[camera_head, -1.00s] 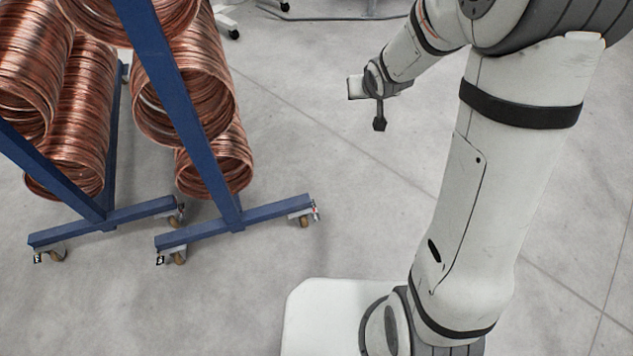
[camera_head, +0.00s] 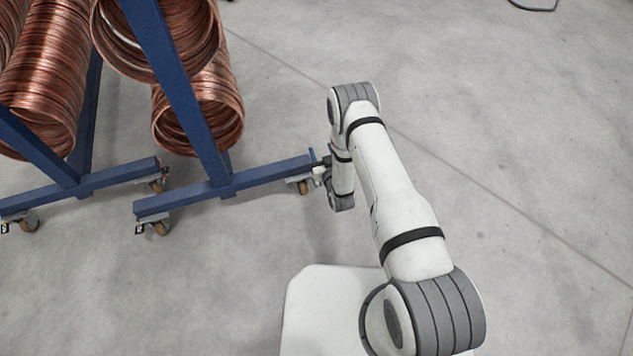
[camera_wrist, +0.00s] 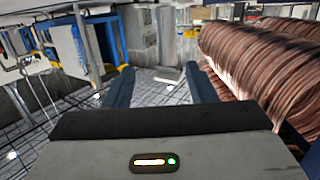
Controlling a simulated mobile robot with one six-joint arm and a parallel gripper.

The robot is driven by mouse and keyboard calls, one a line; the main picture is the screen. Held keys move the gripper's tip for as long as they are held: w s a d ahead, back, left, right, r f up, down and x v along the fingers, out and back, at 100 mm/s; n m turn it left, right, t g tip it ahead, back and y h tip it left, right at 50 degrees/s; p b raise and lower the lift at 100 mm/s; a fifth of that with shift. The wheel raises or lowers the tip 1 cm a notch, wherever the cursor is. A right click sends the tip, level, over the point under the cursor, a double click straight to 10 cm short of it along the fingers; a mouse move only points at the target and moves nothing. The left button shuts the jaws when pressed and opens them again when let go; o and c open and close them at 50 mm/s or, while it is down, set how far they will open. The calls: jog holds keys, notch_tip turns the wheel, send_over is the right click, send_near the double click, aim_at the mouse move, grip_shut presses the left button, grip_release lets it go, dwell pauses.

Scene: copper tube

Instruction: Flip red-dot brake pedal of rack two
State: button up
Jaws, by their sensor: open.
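My gripper (camera_head: 319,168) is low at the right end of the nearer blue rack's foot bar (camera_head: 265,176), close to the caster (camera_head: 300,186) there. In the wrist view the two dark fingers (camera_wrist: 160,86) stand wide apart with nothing between them. The brake pedal and its red dot cannot be made out now; my gripper and wrist cover that end of the bar. Whether the fingers touch the caster or bar cannot be told.
Copper coils (camera_head: 200,110) hang on the nearer rack. A second blue foot bar (camera_head: 85,184) with casters stands at left. In the wrist view, coils (camera_wrist: 260,55) lie close at right.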

jog(key=shift+t+y, duration=0.5)
jog(key=shift+y, duration=0.1)
jog(key=s+f+b, duration=0.2)
jog(key=f, duration=0.3)
jog(key=s+f+b, duration=0.1)
jog(key=f+b, duration=0.1)
jog(key=f, duration=0.4)
jog(key=s+f+b, duration=0.2)
jog(key=f, duration=0.3)
jog(key=shift+s+f+b, duration=0.3)
jog(key=shift+f+b, duration=0.1)
jog(key=b+x, duration=0.1)
jog(key=x, duration=0.3)
jog(key=b+x, duration=0.1)
jog(key=x, duration=0.2)
jog(key=shift+r+b, duration=0.3)
jog(key=shift+r, duration=0.1)
jog(key=shift+c, duration=0.3)
